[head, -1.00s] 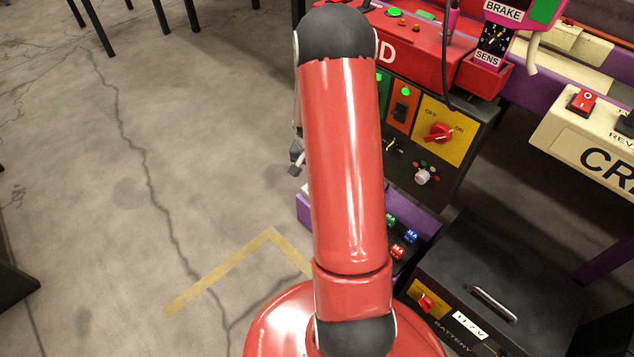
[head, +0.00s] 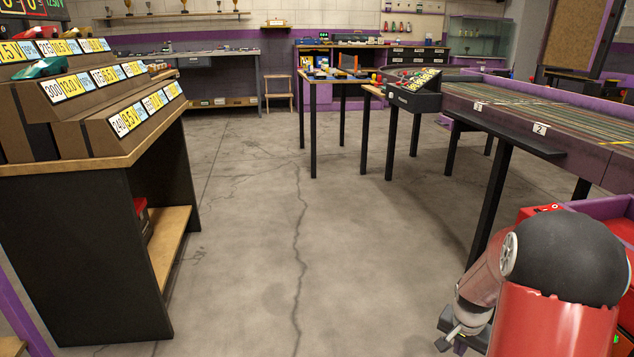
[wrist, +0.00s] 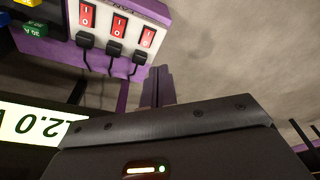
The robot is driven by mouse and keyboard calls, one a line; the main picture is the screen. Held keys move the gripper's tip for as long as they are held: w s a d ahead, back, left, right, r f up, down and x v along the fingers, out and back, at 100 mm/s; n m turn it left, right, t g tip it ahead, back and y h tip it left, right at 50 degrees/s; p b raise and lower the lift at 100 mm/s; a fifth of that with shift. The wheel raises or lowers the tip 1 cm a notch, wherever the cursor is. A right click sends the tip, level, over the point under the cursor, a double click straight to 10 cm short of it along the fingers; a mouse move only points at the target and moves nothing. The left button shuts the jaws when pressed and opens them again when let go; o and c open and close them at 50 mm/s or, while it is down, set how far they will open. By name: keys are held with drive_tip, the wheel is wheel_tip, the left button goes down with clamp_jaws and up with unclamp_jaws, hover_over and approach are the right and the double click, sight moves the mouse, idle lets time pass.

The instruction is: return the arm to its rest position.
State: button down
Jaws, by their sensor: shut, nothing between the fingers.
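My red arm with its black joint (head: 570,258) fills the lower right corner of the head view. It is folded, with the forearm running down behind the upper arm. My gripper (head: 447,341) shows only in part at the lower end of the forearm, small and grey, over the floor beside the track table. It is shut and empty. The wrist view shows a dark housing with a lit bar close to the camera. Beyond it is a panel with red rocker switches (wrist: 118,25) and black plugs below them.
The slot track table (head: 560,118) runs along the right, close to my arm. The concrete floor (head: 250,230) between them is clear. A partly seen voltage display (wrist: 35,125) is left in the wrist view.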

drive_tip(key=s+a+r+n+t+p, duration=0.1)
drive_tip(key=s+a+r+n, duration=0.2)
drive_tip(key=r, duration=0.4)
drive_tip(key=s+a+r+p, duration=0.1)
drive_tip(key=s+a+r, duration=0.1)
drive_tip(key=a+r, duration=0.4)
drive_tip(key=s+a+r+n+t+p, duration=0.1)
drive_tip(key=s+a+r+n, duration=0.15)
drive_tip(key=r, duration=0.55)
drive_tip(key=s+a+r+n+t+p, duration=0.1)
drive_tip(key=s+a+r, duration=0.3)
drive_tip(key=s, duration=0.2)
drive_tip(key=s+a+r+n+t+y+p, duration=0.1)
drive_tip(key=s+a+r+n+p, duration=0.1)
drive_tip(key=s+a+r, duration=0.2)
drive_tip(key=s, duration=0.2)
drive_tip(key=shift+s+y, duration=0.3)
drive_tip(key=shift+r+n, duration=0.15)
drive_tip(key=shift+n, duration=0.1)
